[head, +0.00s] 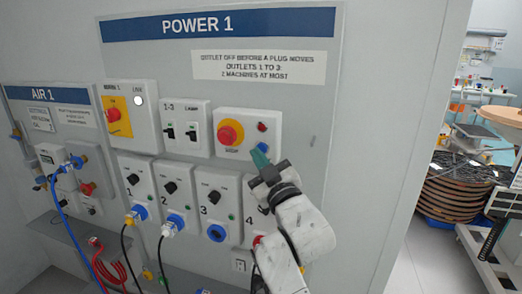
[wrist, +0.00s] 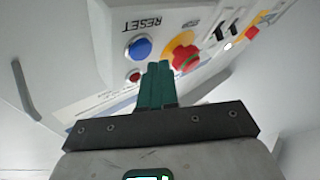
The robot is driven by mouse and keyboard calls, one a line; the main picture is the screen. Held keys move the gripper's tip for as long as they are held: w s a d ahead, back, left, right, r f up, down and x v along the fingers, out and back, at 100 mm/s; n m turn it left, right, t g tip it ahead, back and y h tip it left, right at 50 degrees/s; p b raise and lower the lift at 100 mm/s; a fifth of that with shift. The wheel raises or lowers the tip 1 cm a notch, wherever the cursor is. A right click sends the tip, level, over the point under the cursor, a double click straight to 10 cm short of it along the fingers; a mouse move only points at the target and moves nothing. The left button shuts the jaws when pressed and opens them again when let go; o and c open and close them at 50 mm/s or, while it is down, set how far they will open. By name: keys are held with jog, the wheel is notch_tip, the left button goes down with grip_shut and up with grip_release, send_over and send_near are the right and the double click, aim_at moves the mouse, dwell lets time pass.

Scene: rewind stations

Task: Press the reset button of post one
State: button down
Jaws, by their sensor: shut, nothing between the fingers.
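The blue reset button (wrist: 139,47) is beside the word RESET in the wrist view, on a white box of the POWER 1 panel (head: 310,110). In the head view a small part of the blue button (head: 262,147) shows just above my fingertips. My gripper (head: 258,156) is shut and empty, its green fingers pointing at the box. In the wrist view my gripper (wrist: 157,66) has its tips between the blue button and the red stop button. I cannot tell whether the tips touch the box.
The red stop button (head: 230,133) on its yellow plate sits left of the blue button. A small red lamp (head: 262,127) is above it. Numbered outlets with knobs and plugs (head: 175,222) are below. The AIR 1 station (head: 45,94) with hoses is at the left. Reels (head: 450,190) stand at the right.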

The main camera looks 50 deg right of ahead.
jog(key=shift+a, duration=0.1)
jog(key=shift+s+a+b, duration=0.25)
jog(key=shift+s+a, duration=0.05)
jog(key=shift+a, duration=0.45)
jog(key=shift+s+a+b, duration=0.3)
jog(key=shift+a, duration=0.45)
jog(key=shift+s+a+b, duration=0.25)
jog(key=shift+s+a, duration=0.05)
jog(key=shift+a, duration=0.45)
jog(key=s+a+f+g+y, duration=0.2)
jog(key=f+g, duration=0.1)
jog(key=f, duration=0.6)
jog(key=s+a+f+m+g+y, duration=0.1)
jog(key=s+a+f+g+y, duration=0.15)
jog(key=f, duration=0.65)
jog(key=s+a+f+g+y, duration=0.15)
jog(key=f+g, duration=0.25)
jog(key=f, duration=0.5)
jog(key=s+a+f+g+y, duration=0.1)
jog(key=s+a+f+g, duration=0.2)
jog(key=s+f, duration=0.4)
jog(key=s+a+f+g+y, duration=0.2)
jog(key=s+a+f+g, duration=0.2)
jog(key=s+f, duration=0.3)
jog(key=s+g, duration=0.1)
jog(key=s, duration=0.3)
jog(key=shift+s+a+f+y, duration=0.2)
jog(key=shift+s+f+y, duration=0.1)
jog(key=shift+s, duration=0.1)
